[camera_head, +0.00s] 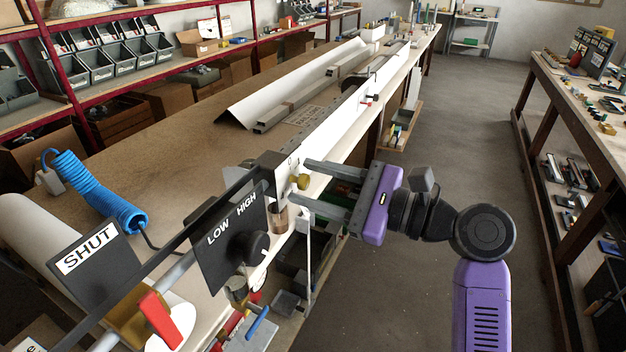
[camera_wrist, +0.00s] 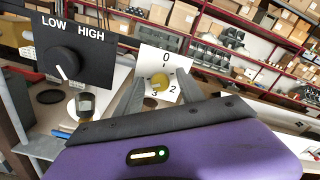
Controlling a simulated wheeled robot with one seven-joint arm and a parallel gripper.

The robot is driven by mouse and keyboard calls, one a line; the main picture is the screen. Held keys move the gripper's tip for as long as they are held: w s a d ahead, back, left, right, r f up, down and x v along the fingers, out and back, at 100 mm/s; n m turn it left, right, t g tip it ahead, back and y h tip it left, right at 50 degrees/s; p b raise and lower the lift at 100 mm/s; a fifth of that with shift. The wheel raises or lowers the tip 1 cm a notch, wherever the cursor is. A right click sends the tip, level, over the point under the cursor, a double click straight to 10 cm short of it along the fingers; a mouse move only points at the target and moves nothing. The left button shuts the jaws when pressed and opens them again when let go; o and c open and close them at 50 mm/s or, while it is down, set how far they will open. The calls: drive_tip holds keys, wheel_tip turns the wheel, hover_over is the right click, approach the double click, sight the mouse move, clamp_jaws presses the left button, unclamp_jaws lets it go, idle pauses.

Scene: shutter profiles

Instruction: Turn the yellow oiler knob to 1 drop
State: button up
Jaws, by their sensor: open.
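The yellow oiler knob (camera_head: 300,182) sticks out from a small white dial plate, and it also shows in the wrist view (camera_wrist: 160,82). On the plate (camera_wrist: 163,58) I read 0 at the top, 2 at lower right and 3 at lower left. I cannot make out a 1; the right finger covers part of that side. The knob's pointing direction is too small to tell. My gripper (camera_head: 293,181) is open, with one finger on either side of the knob. I cannot tell whether either finger touches it. It holds nothing.
A black LOW/HIGH panel (camera_head: 229,237) with a black knob (camera_head: 248,247) stands close beside the dial plate. A clear cup (camera_head: 278,217) hangs just below the yellow knob. A SHUT sign (camera_head: 92,262) and red handle (camera_head: 160,318) are nearer. Floor right of the bench is free.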

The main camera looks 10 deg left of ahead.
drive_tip(key=shift+c, duration=0.3)
clamp_jaws()
